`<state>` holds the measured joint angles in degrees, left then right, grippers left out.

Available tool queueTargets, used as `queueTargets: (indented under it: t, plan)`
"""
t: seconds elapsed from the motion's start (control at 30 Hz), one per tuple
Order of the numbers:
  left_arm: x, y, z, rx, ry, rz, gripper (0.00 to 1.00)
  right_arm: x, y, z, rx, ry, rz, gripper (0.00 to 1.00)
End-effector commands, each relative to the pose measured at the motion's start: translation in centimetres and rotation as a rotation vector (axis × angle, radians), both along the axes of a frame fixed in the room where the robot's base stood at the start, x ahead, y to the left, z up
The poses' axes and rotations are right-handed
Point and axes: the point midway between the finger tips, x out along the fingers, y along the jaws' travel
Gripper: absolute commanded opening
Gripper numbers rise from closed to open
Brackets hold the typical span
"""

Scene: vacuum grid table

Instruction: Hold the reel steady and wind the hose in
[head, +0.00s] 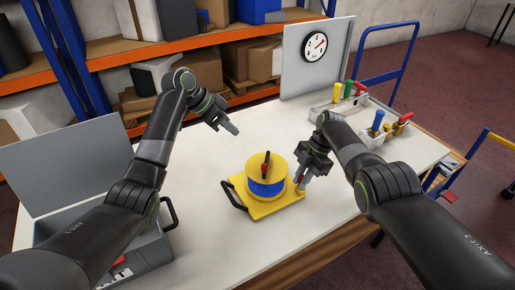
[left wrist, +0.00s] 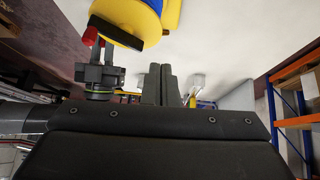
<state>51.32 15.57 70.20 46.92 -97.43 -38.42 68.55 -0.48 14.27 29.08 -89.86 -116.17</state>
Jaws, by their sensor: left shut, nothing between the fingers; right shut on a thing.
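The reel (head: 266,187) has yellow flanges with blue hose wound between them. It stands on a yellow base (head: 275,208) with a black handle at the left. A dark crank (head: 266,160) with a red part stands on its top. My left gripper (head: 234,130) is shut and empty, above the table behind and left of the reel; its fingers show together in the left wrist view (left wrist: 160,85). My right gripper (head: 301,186) is shut at the base's right edge, on a small red part (left wrist: 90,36). The fingers partly hide this part, and I cannot tell what it is.
An open grey toolbox (head: 140,262) is at the table's left, under my left arm. A grey panel with a round gauge (head: 314,46) stands at the back. The white table (head: 200,200) is clear around the reel's left.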

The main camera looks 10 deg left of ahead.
Motion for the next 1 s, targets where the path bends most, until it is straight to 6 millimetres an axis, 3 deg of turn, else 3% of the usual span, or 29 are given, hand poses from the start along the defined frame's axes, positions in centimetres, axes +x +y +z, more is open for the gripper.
queueTargets:
  t: [0.5, 0.77, 1.0]
  plan:
    - [-2.1, 1.1, 0.0, -0.180, 0.276, 0.606, 0.00, 0.0, 0.0, 0.0, 0.000, 0.002, 0.001, 0.00]
    - [-2.4, 1.1, -0.2, -0.218, 0.324, 0.710, 0.00, 0.0, 0.0, 0.0, 0.000, 0.002, 0.001, 0.00]
    - [-1.3, -0.6, -2.9, -0.221, 0.332, 0.712, 0.00, 0.0, 0.0, 0.0, 0.000, 0.002, 0.002, 0.00]
